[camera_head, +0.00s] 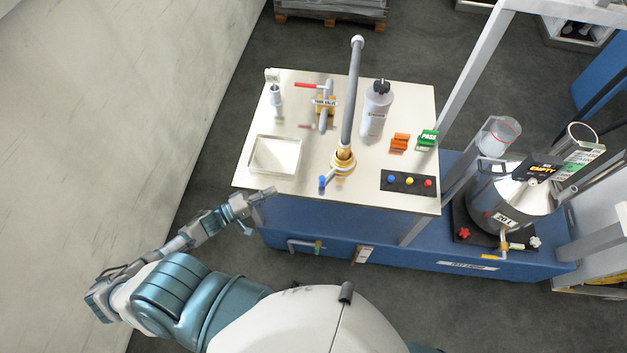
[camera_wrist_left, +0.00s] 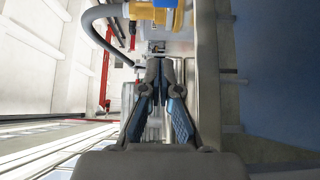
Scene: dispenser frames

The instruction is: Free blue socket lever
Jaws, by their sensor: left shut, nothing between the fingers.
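The blue-tipped socket lever (camera_head: 322,182) sticks out to the left from the brass socket (camera_head: 343,162) at the foot of the tall grey pipe (camera_head: 351,95). My left gripper (camera_head: 271,191) is at the front left edge of the bench top, left of the blue lever and apart from it. Its fingers are shut and empty. In the left wrist view the closed fingertips (camera_wrist_left: 158,62) point towards a yellow fitting (camera_wrist_left: 146,11) with a blue part (camera_wrist_left: 164,3) at the top. A grey curved pipe (camera_wrist_left: 93,27) runs beside it. My right gripper is not seen.
A clear shallow tray (camera_head: 274,155) lies just beyond my left gripper. A panel of coloured buttons (camera_head: 408,184) sits right of the socket. A grey bottle (camera_head: 376,108) and a red-handled valve (camera_head: 325,103) stand farther back. The front bench edge is close to the gripper.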

